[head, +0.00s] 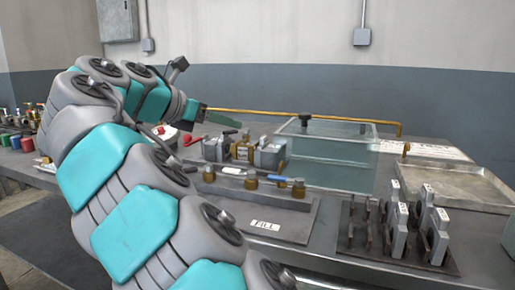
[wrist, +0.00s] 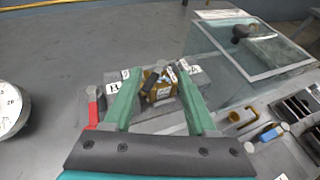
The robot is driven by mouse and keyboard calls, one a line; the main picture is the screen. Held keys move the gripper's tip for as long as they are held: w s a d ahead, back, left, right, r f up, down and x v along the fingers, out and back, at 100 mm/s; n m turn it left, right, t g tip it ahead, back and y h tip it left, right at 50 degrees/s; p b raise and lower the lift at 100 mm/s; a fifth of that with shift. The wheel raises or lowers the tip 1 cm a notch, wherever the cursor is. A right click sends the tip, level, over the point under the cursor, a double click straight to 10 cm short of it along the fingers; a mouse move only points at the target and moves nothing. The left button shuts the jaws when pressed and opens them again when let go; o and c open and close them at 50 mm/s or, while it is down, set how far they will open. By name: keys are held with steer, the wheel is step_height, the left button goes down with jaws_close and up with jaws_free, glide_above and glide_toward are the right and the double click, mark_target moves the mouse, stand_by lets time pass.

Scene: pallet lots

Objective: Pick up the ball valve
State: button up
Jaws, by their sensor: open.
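A brass ball valve (head: 243,151) with a dark handle sits between grey blocks on the bench. In the wrist view the brass valve (wrist: 160,92) shows between my fingers, farther from the camera, with its lower part hidden by the blocks. My gripper (wrist: 158,76) has two green fingers spread apart with nothing held. In the head view my gripper (head: 222,119) is above and slightly left of the valve, apart from it. Other brass valves, one with a white handle (head: 233,171) and one with a blue handle (head: 280,179), lie on a grey tray (head: 300,203) in front.
A glass tank (head: 335,155) stands right of the blocks, close to them. A brass pipe (head: 270,113) runs behind. A black rack (head: 375,248) with grey upright pieces and a shallow metal tray (head: 460,185) are at right. A round gauge (wrist: 12,108) is at left in the wrist view.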

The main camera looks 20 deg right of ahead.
mark_target(244, 129)
steer(key=x, duration=0.3)
steer(key=b+x, duration=0.1)
steer(key=x, duration=0.3)
steer(key=shift+d+f, duration=0.25)
steer(key=shift+f, duration=0.1)
jaws_close()
stand_by(1.1)
